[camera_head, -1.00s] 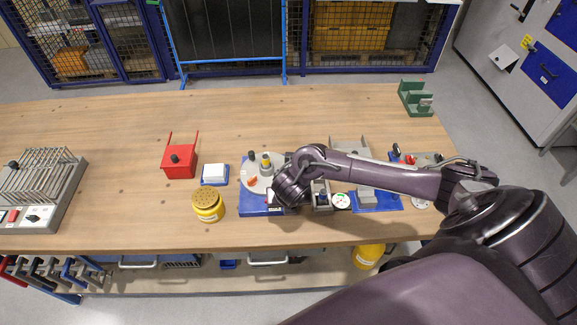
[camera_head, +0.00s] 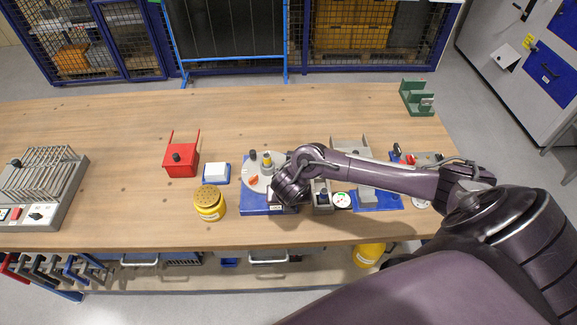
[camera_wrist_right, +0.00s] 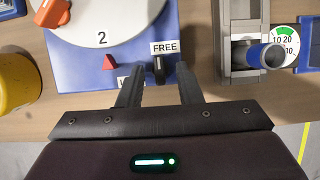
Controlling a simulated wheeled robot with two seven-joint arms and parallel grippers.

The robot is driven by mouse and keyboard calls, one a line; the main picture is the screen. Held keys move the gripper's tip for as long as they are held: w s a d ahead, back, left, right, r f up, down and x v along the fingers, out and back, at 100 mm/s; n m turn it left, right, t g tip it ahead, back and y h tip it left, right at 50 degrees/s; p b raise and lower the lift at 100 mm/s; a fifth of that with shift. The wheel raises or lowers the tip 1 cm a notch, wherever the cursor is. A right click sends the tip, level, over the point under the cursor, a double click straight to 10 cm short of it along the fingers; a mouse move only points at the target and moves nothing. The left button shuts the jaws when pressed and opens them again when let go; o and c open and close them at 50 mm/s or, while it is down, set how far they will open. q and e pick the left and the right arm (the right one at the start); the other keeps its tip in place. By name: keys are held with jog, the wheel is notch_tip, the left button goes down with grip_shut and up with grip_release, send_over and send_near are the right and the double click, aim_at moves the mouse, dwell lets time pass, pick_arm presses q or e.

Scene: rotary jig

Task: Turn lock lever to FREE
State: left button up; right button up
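The rotary jig has a pale round disc (camera_wrist_right: 105,12) on a blue base (camera_wrist_right: 85,70); in the head view the disc (camera_head: 257,176) is partly behind my right arm. In the right wrist view the black lock lever (camera_wrist_right: 158,69) stands just below the FREE label (camera_wrist_right: 164,47). A second label (camera_wrist_right: 127,82) to its left is mostly hidden by a finger. My right gripper (camera_wrist_right: 160,72) is open, its fingertips on either side of the lever with gaps visible. My left gripper is not in view.
A red marker (camera_wrist_right: 109,63) and orange knob (camera_wrist_right: 53,12) are on the jig. A grey fixture with a blue cylinder (camera_wrist_right: 266,55) and a gauge (camera_wrist_right: 285,42) stand close on the right. A yellow canister (camera_head: 209,203) is left of the jig.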

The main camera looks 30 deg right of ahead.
jog(key=p+v, duration=0.2)
jog(key=v, duration=0.5)
jog(key=shift+r, duration=0.4)
jog(key=shift+s, duration=0.15)
